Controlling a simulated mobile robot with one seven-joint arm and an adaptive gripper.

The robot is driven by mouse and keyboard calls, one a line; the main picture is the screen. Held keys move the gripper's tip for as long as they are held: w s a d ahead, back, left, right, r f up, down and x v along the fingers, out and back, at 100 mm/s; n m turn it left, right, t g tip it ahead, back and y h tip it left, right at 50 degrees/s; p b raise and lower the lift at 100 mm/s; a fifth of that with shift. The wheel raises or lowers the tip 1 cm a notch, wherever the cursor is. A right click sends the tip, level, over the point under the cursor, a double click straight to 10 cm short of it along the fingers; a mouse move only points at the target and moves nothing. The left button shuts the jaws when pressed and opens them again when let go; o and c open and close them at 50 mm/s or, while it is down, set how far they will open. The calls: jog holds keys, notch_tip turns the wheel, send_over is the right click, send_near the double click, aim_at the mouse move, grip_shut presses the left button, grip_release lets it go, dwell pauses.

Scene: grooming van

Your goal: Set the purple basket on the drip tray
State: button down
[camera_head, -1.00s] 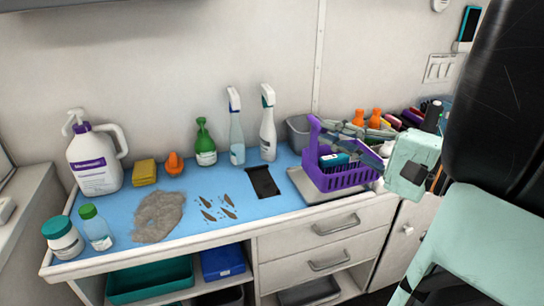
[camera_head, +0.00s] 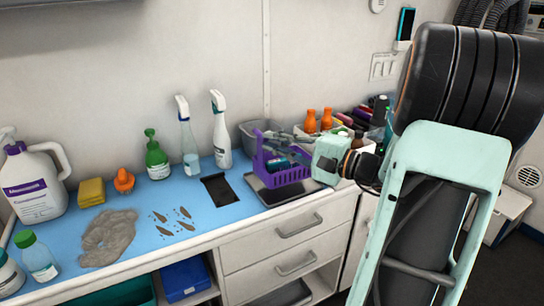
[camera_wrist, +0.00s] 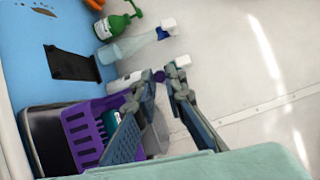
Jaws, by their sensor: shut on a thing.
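The purple basket (camera_head: 284,176) sits over the drip tray (camera_head: 258,191) at the right part of the blue counter mat. It looks upright, with a teal item inside. In the wrist view, the basket (camera_wrist: 80,138) shows beside the dark tray (camera_wrist: 40,130). The tray's left and front parts are bare, and the basket hides the rest. I cannot tell whether the basket's base touches the tray. My gripper (camera_head: 270,140) is shut on the basket's raised handle; the fingers (camera_wrist: 160,80) also show in the wrist view, with a bit of purple between them.
A grey bin (camera_head: 250,134) stands behind the basket. Two spray bottles (camera_head: 221,135) and a green bottle (camera_head: 156,158) stand along the wall. A black mat piece (camera_head: 219,190) lies left of the tray. Orange bottles (camera_head: 310,121) and a crowded box stand at the right.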

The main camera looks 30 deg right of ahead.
jog(key=f, duration=0.1)
jog(key=f+b, duration=0.1)
jog(key=f, duration=0.1)
jog(key=shift+w+d+f, duration=0.1)
jog(key=shift+w+f, duration=0.2)
jog(key=shift+f, duration=0.1)
jog(key=c, duration=2)
grip_release()
jog(key=p+v, duration=0.1)
jog(key=v, duration=1.1)
